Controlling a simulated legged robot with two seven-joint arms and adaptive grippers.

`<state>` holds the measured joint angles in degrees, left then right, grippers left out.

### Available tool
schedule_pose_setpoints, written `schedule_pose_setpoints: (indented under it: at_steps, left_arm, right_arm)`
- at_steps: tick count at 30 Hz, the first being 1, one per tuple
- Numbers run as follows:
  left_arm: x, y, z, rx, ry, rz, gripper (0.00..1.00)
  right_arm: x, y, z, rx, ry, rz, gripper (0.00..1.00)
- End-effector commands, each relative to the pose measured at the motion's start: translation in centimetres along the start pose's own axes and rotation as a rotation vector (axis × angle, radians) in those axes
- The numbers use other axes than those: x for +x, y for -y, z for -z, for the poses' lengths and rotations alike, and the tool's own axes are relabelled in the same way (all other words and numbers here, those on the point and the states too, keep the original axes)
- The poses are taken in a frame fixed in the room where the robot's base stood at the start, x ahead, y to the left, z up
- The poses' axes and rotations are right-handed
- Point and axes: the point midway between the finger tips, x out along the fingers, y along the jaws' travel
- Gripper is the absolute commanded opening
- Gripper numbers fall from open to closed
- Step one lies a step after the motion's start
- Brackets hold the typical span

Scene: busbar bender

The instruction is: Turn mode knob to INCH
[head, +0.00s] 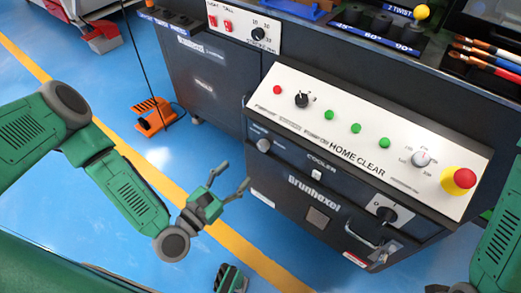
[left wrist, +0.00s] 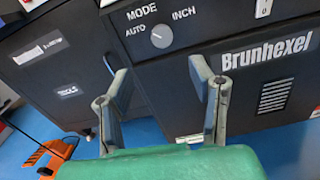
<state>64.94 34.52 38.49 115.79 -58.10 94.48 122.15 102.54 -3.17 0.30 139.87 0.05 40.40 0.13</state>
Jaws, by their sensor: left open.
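The mode knob (left wrist: 161,36) is a round grey knob on the dark front panel, with AUTO printed at its left and INCH at its upper right. Its pointer is too small to read surely. The knob also shows in the head view (head: 264,145), on the left of the machine's front. My left gripper (head: 234,175) is open and empty, in front of and below the knob, apart from the panel. In the left wrist view its two fingers (left wrist: 158,75) stand spread, with the knob above the gap between them.
The sloped white control panel (head: 340,120) above has buttons, a black knob (head: 302,99) and a red emergency stop (head: 459,181). A handle (head: 362,236) sticks out at lower right. An orange foot pedal (head: 155,116) with a cable stands on the blue floor. Open floor lies left of the machine.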

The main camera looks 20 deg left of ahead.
Motion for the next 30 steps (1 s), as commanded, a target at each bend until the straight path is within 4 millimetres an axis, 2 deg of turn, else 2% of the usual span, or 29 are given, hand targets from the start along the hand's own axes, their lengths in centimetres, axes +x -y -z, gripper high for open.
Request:
schedule_pose_setpoints:
  at_steps: [1,9,15,21,28,29,30]
  left_arm:
    - [1.2,0.0,0.1,0.002,0.006,0.001,0.49]
    - [6.9,0.1,0.2,0.003,0.004,0.002,0.49]
    - [9.8,0.1,0.1,0.002,0.001,0.003,0.49]
    - [10.9,0.1,0.0,0.002,0.0,0.002,0.49]
    - [10.9,0.1,0.0,0.002,-0.001,0.003,0.49]
    - [10.9,0.1,0.0,0.002,0.0,0.003,0.46]
    - [10.9,0.1,0.0,0.002,0.0,0.003,0.32]
  right_arm:
    - [0.5,0.0,0.0,0.001,0.0,0.0,0.0]
    - [1.8,0.0,-0.1,0.001,0.0,-0.001,0.0]
    - [2.4,0.0,-0.1,0.001,0.0,-0.001,0.0]
    - [2.6,0.0,-0.1,0.001,0.0,0.0,0.0]
    - [2.6,0.0,-0.1,0.001,0.0,-0.001,0.0]
    - [2.6,0.0,-0.1,0.001,0.0,-0.001,0.0]
    - [2.6,0.0,-0.1,0.001,0.0,-0.001,0.0]
